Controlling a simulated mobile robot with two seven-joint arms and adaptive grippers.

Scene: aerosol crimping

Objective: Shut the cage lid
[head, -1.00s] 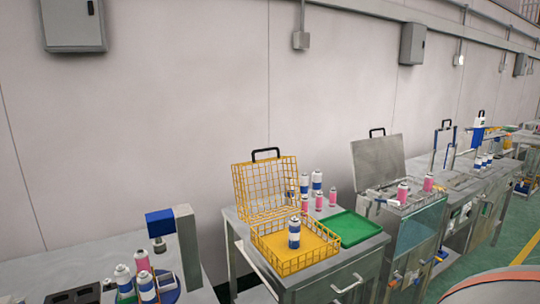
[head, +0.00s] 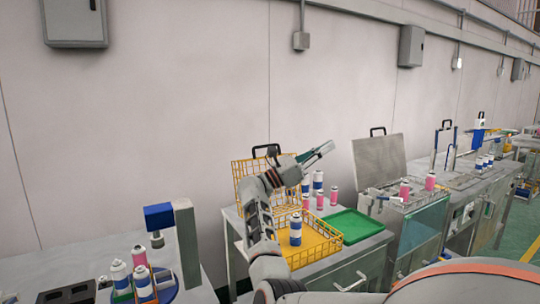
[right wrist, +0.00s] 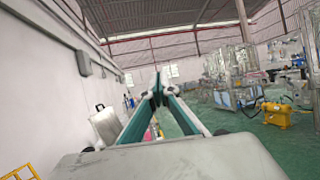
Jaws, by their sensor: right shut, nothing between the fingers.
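The yellow wire cage (head: 325,244) stands on the middle metal table with its lid (head: 240,178) raised upright at the back. The lid has a black handle (head: 266,149) on its top edge. A blue and white can (head: 295,230) stands upright inside the cage. My right arm reaches up in front of the cage and hides part of the lid and the cage's left side. My right gripper (head: 328,148) is shut and empty, above the cage and right of the lid handle, pointing up and right. Its shut fingers also show in the right wrist view (right wrist: 158,90). My left gripper is not in view.
A green tray (head: 352,226) lies right of the cage. Several pink and blue cans (head: 319,199) stand behind the cage. A tank with a raised grey lid (head: 379,160) stands to the right. A crimping post (head: 187,245) stands at the left.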

